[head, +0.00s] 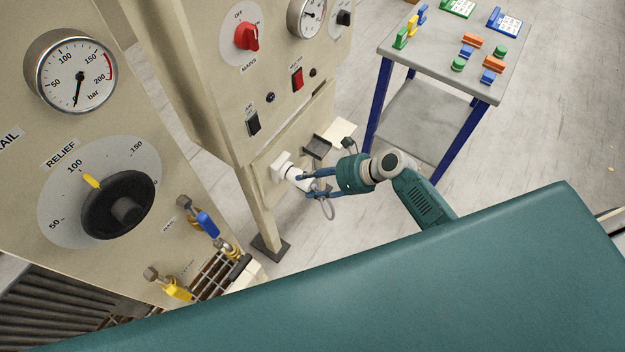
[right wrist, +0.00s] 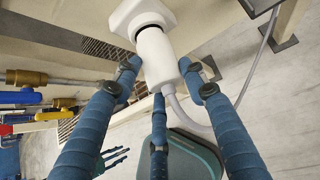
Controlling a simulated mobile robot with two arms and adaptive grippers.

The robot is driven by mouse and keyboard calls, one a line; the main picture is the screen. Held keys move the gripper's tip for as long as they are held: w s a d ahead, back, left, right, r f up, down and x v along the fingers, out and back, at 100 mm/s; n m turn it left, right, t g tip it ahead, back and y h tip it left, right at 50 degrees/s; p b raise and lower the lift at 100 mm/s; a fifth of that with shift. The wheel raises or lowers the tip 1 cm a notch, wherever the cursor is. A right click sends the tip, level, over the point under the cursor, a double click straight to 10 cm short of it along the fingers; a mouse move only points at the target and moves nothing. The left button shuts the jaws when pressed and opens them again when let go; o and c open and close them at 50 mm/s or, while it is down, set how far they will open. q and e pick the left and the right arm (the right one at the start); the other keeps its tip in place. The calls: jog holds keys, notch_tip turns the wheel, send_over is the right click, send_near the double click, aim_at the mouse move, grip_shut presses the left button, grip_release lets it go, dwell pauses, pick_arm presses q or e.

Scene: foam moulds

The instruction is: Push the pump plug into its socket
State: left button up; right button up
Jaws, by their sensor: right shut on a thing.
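The white pump plug (right wrist: 158,62) is a cylinder with a grey-white cable leaving its rear end. In the head view the plug (head: 297,179) lies between the blue fingers of my right gripper (head: 308,185), which is shut on it. The white socket (head: 281,167) is on the lower part of the beige panel. In the right wrist view the plug's front is at the mouth of the socket (right wrist: 142,14), roughly in line, with a dark ring showing there. How deep the plug sits cannot be told. Small blue fingers, seemingly my left gripper (right wrist: 114,158), show far off in the wrist view.
The panel above has a red mains knob (head: 245,37) and a black switch (head: 253,124). A dark bracket (head: 317,146) is right of the socket. Valves with blue (head: 207,222) and yellow (head: 178,290) handles are at lower left. A foam-block table (head: 432,62) stands behind.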

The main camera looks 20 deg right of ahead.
jog(key=shift+w+a+p, duration=0.6)
jog(key=shift+w+p, duration=0.2)
jog(key=shift+p, duration=0.35)
dwell(2.3)
